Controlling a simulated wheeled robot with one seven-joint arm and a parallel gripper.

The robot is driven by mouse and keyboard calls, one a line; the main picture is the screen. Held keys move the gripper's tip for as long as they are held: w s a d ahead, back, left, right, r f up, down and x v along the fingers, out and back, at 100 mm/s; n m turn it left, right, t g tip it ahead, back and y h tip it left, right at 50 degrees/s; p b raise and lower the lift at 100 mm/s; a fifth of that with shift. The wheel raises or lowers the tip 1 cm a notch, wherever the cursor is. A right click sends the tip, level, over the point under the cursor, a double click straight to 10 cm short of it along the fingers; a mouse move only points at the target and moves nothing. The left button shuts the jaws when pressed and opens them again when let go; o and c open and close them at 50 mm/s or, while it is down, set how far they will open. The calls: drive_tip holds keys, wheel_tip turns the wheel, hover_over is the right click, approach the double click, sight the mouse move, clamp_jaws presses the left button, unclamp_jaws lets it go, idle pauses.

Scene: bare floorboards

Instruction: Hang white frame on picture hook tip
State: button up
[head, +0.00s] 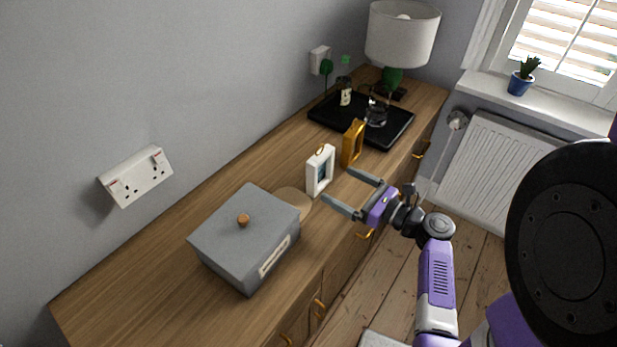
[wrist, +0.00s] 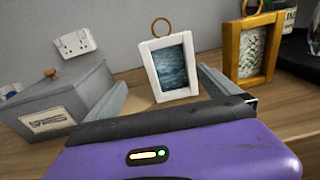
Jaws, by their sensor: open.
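The white frame (head: 313,176) stands upright on the wooden sideboard, with a brass ring on top. In the wrist view the white frame (wrist: 172,68) faces me, showing a dark blue sea picture and leaning slightly. My gripper (head: 338,187) is open just in front of it, on the sideboard's front side. Its two fingers point at the frame, one toward each side, and nothing is held. Touching cannot be told. I cannot clearly make out a picture hook; a small green mark (head: 345,59) shows on the wall near the far socket.
A gold frame (head: 353,143) stands close right of the white one. A grey lidded box (head: 243,240) and a round tan disc (head: 292,201) are to the left. A black tray (head: 340,119) with small items and a lamp (head: 402,34) are behind. The sideboard's near-left end is clear.

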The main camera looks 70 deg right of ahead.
drive_tip(key=w+d, duration=0.1)
drive_tip(key=w+d+r, duration=0.1)
drive_tip(key=shift+w+d+t, duration=0.3)
drive_tip(key=shift+d, duration=0.1)
hover_over(319, 183)
drive_tip(key=shift+f+p, duration=0.1)
drive_tip(key=shift+p, duration=0.3)
drive_tip(key=c, duration=1.4)
drive_tip(key=shift+c, duration=0.2)
wheel_tip(319, 183, up, 20)
drive_tip(key=p, duration=0.2)
